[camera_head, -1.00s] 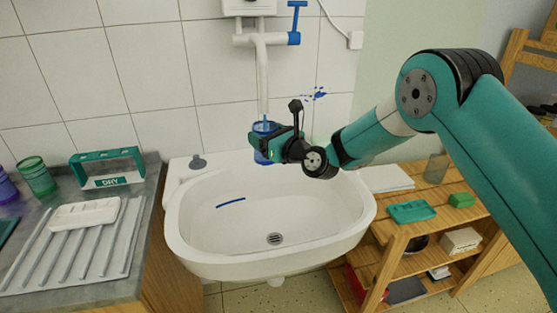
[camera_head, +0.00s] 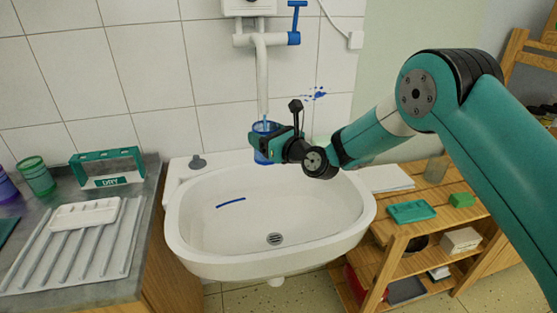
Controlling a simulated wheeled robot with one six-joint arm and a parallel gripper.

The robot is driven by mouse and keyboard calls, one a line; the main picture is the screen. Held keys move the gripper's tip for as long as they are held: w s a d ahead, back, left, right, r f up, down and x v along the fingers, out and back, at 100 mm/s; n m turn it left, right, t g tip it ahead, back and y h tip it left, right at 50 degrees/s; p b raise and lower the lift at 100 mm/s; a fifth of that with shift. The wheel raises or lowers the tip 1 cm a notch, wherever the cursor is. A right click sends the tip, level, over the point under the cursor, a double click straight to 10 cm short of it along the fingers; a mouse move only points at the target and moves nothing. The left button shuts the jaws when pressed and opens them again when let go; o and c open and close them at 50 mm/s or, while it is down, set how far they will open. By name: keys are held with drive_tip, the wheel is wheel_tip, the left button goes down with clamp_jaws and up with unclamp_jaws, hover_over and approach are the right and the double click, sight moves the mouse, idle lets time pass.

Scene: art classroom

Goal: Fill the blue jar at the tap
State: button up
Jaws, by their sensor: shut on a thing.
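The blue jar (camera_head: 263,156) is see-through and upright, held above the back of the white sink (camera_head: 190,235). My gripper (camera_head: 264,140) is shut on it from the right, and its fingers hide part of the jar's side. The tap's white spout (camera_head: 262,80) comes down from the wall right above the jar's mouth. A thin pale stream (camera_head: 264,117) seems to run from the spout into the jar. The blue tap lever (camera_head: 297,15) stands upright at the right end of the pipe. The water level in the jar is too small to tell.
Left of the sink, a counter holds a ribbed draining board (camera_head: 70,250), a white dish (camera_head: 85,214), a green rack marked DRY (camera_head: 107,168), and green (camera_head: 36,176) and purple jars (camera_head: 6,187). A wooden shelf (camera_head: 390,255) stands on the right.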

drive_tip(key=s+d+b, duration=0.2)
drive_tip(key=s+d, duration=0.1)
drive_tip(key=s, duration=0.3)
drive_tip(key=shift+s+d, duration=0.15)
drive_tip(key=shift+d, duration=0.2)
idle(0.5)
drive_tip(key=s+d+b, duration=0.3)
drive_tip(key=s+b, duration=0.2)
drive_tip(key=s, duration=0.1)
drive_tip(key=shift+d, duration=0.3)
idle(0.4)
